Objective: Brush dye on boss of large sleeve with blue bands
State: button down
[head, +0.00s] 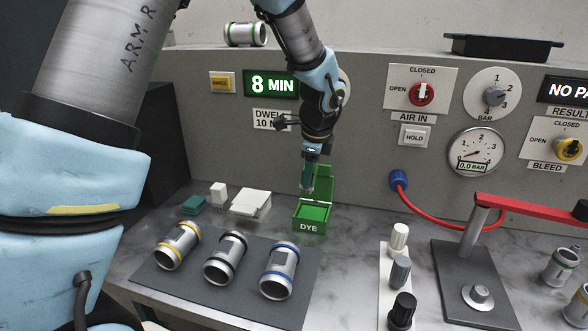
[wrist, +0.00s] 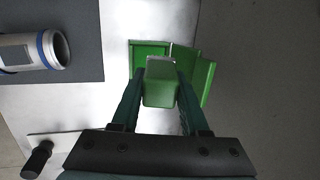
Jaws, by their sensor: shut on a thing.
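The sleeve with blue bands (head: 279,285) lies on the dark mat at its right end, with a flat raised boss on its upper side. It also shows at the left of the wrist view (wrist: 22,54). The green dye box (head: 310,226) stands behind it with its lid up; the open box is also in the wrist view (wrist: 149,47). My gripper (head: 307,187) is above the dye box. In the wrist view its teal fingers are shut on a green block-like brush (wrist: 160,88) with a pale end. Whether the brush touches dye is hidden.
Sleeves with yellow bands (head: 177,247) and black bands (head: 225,260) share the mat (head: 185,289). A white case (head: 251,204) and small blocks stand behind. A white strip with knobs (head: 394,265) and a red-levered clamp (head: 470,285) stand to the right.

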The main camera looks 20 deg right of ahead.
jog(key=shift+s+d+r, duration=0.25)
jog(key=shift+s+d, duration=0.25)
jog(key=shift+s, duration=0.05)
jog(key=shift+s+d+f+t, duration=0.1)
jog(key=shift+t, duration=0.2)
notch_tip(320, 180, down, 6)
jog(key=b, duration=0.4)
jog(key=shift+b, duration=0.4)
jog(key=shift+f, duration=0.45)
dwell(1.3)
notch_tip(320, 180, up, 7)
jog(key=p, duration=0.5)
jog(key=shift+r+p, duration=0.1)
jog(key=shift+p, duration=0.2)
